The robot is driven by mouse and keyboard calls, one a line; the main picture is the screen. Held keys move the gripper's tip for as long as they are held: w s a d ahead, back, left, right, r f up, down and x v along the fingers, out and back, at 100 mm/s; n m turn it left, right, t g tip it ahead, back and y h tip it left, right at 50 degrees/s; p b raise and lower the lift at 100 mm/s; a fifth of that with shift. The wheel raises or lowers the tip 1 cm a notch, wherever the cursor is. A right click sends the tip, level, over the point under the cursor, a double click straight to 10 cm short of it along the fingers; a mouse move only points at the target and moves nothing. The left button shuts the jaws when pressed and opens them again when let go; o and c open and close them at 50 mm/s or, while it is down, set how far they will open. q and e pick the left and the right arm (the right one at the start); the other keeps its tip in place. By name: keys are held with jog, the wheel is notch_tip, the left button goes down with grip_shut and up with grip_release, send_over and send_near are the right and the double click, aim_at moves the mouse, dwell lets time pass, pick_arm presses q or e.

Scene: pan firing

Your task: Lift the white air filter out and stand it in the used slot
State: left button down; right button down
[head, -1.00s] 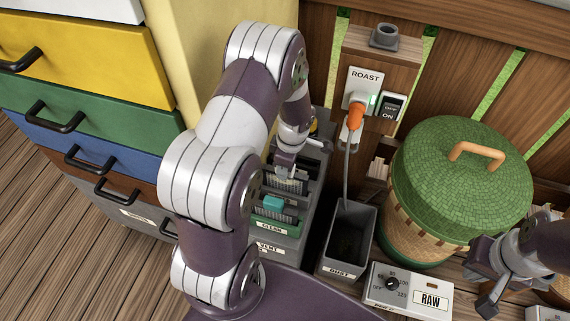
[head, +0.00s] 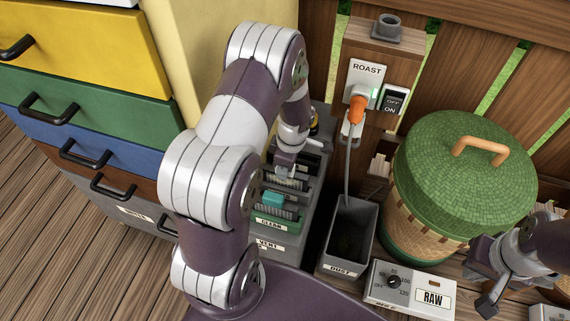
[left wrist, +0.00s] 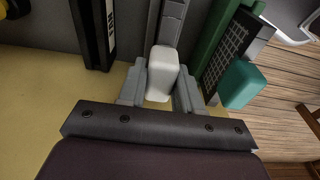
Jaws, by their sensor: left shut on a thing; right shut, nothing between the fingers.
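My left gripper (head: 286,168) is over the grey slotted box (head: 316,188) in the head view. In the left wrist view its two fingers (left wrist: 160,90) are shut on the white block-shaped tab of the white air filter (left wrist: 162,68). The filter's panel is mostly hidden; how deep it sits in a slot cannot be told. A teal-tabbed filter (head: 273,198) stands beside it, behind the green CLEAN label (head: 270,223), and its teal tab also shows in the left wrist view (left wrist: 241,84). No used label is readable. My right gripper (head: 487,288) is shut and empty at the right.
A grey DUST bin (head: 348,240) stands right of the slotted box. A RAW dial box (head: 412,288) and a green-lidded basket (head: 465,175) stand further right. The ROAST post (head: 368,75) carries an orange plug (head: 357,108). Coloured drawers (head: 85,110) fill the left.

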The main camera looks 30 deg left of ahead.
pick_arm(q)
jog(key=shift+f, duration=0.2)
jog(key=c, duration=0.7)
grip_release()
jog(key=r+p, duration=0.1)
jog(key=r, duration=0.3)
jog(key=d+r+p, duration=0.1)
jog(key=r, duration=0.3)
jog(key=r+p, duration=0.1)
jog(key=r, duration=0.3)
jog(key=shift+w+d+r, duration=0.15)
jog(key=shift+d+r, duration=0.1)
jog(key=shift+r, duration=0.1)
